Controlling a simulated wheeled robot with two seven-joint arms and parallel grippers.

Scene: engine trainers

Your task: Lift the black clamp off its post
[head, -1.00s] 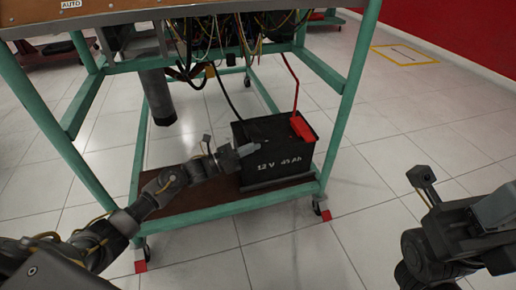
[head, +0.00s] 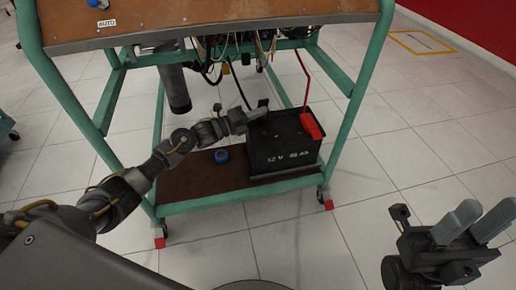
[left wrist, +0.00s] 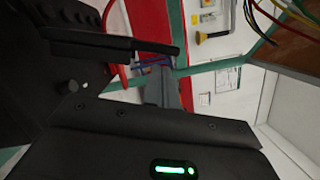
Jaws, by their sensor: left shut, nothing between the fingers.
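The black clamp (head: 263,103) seems to be the small dark piece at the top left of the battery (head: 285,150), where a black cable comes down; my left gripper partly hides it. I cannot make out its post. My left gripper (head: 257,113) is shut and empty at the battery's upper left edge, beside the clamp. In the left wrist view its grey fingers (left wrist: 165,88) are together, and a dark bar that may be the clamp (left wrist: 120,42) lies just beside them. My right gripper (head: 488,208) is open and empty over the floor at the right.
A red clamp (head: 311,125) with a red cable sits on the battery's right side. A blue ring (head: 221,155) lies on the brown lower shelf (head: 195,187). Green frame legs (head: 355,95) stand on both sides, with loose wires above.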

